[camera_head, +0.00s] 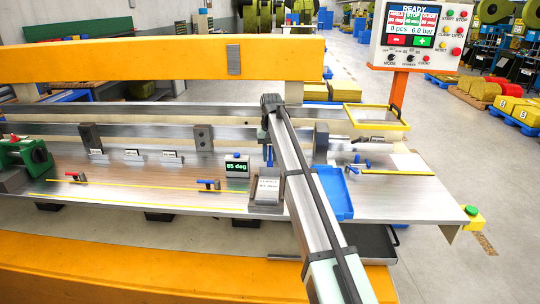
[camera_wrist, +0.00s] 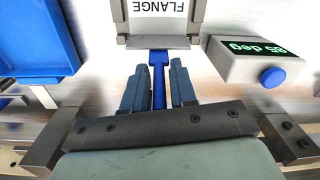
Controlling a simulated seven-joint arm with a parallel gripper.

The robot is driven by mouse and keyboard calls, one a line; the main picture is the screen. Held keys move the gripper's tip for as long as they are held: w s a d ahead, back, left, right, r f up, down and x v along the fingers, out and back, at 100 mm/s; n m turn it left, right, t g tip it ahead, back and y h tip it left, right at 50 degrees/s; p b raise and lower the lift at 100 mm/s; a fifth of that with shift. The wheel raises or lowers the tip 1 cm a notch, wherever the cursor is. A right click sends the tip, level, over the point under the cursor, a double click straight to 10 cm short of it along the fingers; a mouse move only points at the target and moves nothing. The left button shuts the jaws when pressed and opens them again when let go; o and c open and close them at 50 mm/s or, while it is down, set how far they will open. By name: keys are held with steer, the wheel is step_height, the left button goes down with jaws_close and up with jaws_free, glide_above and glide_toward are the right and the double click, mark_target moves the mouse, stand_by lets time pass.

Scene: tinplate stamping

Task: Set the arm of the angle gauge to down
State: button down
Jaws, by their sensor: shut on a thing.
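The angle gauge display box (camera_head: 237,167) reads 85 deg in green and has a blue button on top. In the wrist view the box (camera_wrist: 258,58) is at the upper right. A grey block (camera_head: 267,190) stands just right of it; its label reads FLANGE in the wrist view (camera_wrist: 160,8). A slim blue arm (camera_wrist: 159,85) runs from the block's edge to between my fingers. My gripper (camera_wrist: 160,88) is shut on this blue arm. In the head view my gripper (camera_head: 269,152) is just behind the block; the fingertips are small there.
A blue tray (camera_head: 338,205) lies close to the right of my arm. Handles with red and blue parts (camera_head: 208,184) stand on the bench to the left. A yellow-rimmed frame (camera_head: 377,124) is at the right. Grey rails (camera_head: 150,130) run behind. The bench's front left is fairly clear.

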stand_by(0.3)
steer(key=shift+w+g, duration=0.4)
steer(key=shift+w, duration=0.15)
steer(key=shift+w+f+g, duration=0.1)
steer(key=shift+g, duration=0.2)
steer(key=shift+d, duration=0.1)
steer(key=c, duration=1.2)
jaws_free()
steer(key=shift+o, duration=0.2)
step_height(320, 180, up, 7)
steer(key=shift+w+r, duration=0.2)
steer(key=shift+w, duration=0.2)
